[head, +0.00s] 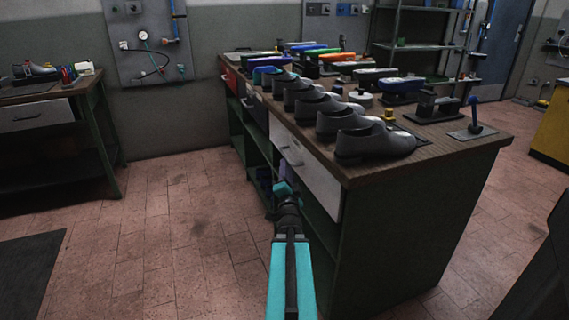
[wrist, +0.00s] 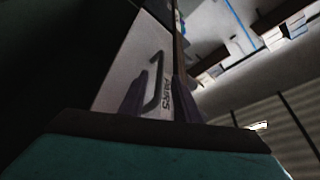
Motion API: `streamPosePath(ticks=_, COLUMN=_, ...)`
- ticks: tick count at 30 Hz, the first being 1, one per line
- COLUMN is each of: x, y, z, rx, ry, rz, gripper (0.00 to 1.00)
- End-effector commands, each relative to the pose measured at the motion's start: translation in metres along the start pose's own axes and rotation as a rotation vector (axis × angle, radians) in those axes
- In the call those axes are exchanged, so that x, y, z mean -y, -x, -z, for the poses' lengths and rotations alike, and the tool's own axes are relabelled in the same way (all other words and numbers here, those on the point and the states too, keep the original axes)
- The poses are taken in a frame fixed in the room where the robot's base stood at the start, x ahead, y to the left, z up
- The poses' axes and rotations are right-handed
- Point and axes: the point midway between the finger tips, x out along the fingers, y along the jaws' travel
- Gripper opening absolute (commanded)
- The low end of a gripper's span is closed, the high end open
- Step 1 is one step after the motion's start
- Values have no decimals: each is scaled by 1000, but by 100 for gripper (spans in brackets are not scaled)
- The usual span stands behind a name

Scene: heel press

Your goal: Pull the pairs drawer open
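The pairs drawer (head: 308,172) is the white drawer front nearest me on the long side of the workbench, and it looks flush with the bench. In the wrist view its white front (wrist: 122,75) carries the word PAIRS beside a dark bar handle (wrist: 154,82). The handle also shows in the head view (head: 291,155). My gripper (wrist: 159,88) is open, with its two dark fingers on either side of the handle. I cannot tell whether either finger touches it. In the head view the fingertips are hard to make out beyond my arm's dark wrist.
The bench top (head: 437,137) holds a row of grey shoes (head: 375,143), coloured forms and small press tools. A red drawer (head: 229,76) and a dark blue drawer (head: 256,107) sit farther along the same side. Open shelves lie below.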

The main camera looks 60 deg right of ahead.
Motion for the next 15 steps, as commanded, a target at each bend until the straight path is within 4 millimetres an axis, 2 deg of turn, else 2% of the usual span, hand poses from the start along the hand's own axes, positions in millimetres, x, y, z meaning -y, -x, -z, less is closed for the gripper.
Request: streamPosePath(ticks=15, x=-2, y=-11, z=-2, rx=0, ry=1, rz=1, gripper=30)
